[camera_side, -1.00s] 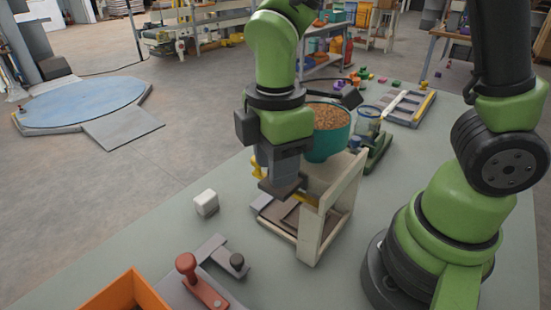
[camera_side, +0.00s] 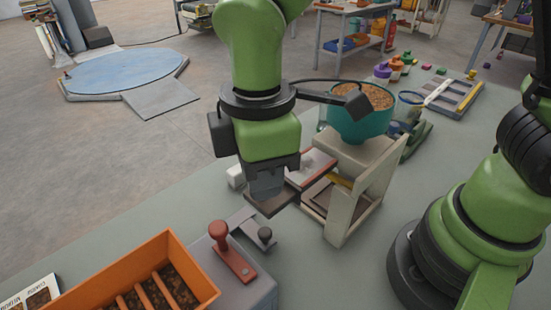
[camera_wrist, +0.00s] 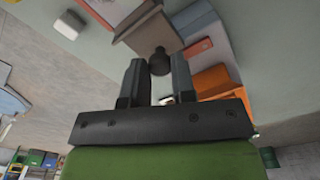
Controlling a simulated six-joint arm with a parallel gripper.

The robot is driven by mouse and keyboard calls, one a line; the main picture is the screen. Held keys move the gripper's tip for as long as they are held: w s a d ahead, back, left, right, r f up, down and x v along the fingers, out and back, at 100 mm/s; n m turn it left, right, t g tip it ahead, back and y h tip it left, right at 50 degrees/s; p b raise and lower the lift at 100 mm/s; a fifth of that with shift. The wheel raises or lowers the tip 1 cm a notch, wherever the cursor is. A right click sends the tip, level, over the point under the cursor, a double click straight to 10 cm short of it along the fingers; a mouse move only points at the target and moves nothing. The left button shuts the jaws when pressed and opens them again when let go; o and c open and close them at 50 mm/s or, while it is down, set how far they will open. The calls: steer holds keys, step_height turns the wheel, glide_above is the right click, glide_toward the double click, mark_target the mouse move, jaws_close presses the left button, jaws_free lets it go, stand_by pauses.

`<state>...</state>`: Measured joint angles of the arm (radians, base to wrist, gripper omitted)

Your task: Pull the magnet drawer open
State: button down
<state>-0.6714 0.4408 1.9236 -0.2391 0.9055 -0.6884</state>
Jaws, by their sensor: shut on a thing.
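The magnet drawer (camera_side: 310,165) is a pale tray with red edging that juts from the cream stand (camera_side: 372,187) under the teal hopper (camera_side: 360,123). Its grey-brown front panel (camera_side: 273,205) stands clear of the stand. My gripper (camera_side: 266,188) is down at this panel, and its fingers are partly hidden in the side view. In the wrist view my two fingers (camera_wrist: 157,78) are either side of the drawer's dark round knob (camera_wrist: 160,61), shut on it. The front panel (camera_wrist: 148,32) and part of the drawer (camera_wrist: 112,10) show beyond.
A white block (camera_side: 235,177) lies just behind my gripper. A grey base with a red-handled lever (camera_side: 233,262) and an orange bin (camera_side: 163,252) stand in front. The table is clear between the stand and my arm's base.

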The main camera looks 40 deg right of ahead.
steer(key=c, duration=0.9)
jaws_free()
steer(key=shift+c, duration=0.2)
step_height(320, 180, up, 10)
steer(key=s+d+r+m+t+y, duration=0.1)
steer(key=s+d+m+t, duration=0.2)
steer(key=d+m, duration=0.4)
steer(key=s+d+r+m+t+y, duration=0.1)
steer(key=s+d+m+t, duration=0.3)
steer(key=d+m, duration=0.4)
steer(key=shift+s+d+r+m, duration=0.2)
steer(key=shift+s+r+m, duration=0.5)
steer(key=shift+m, duration=0.3)
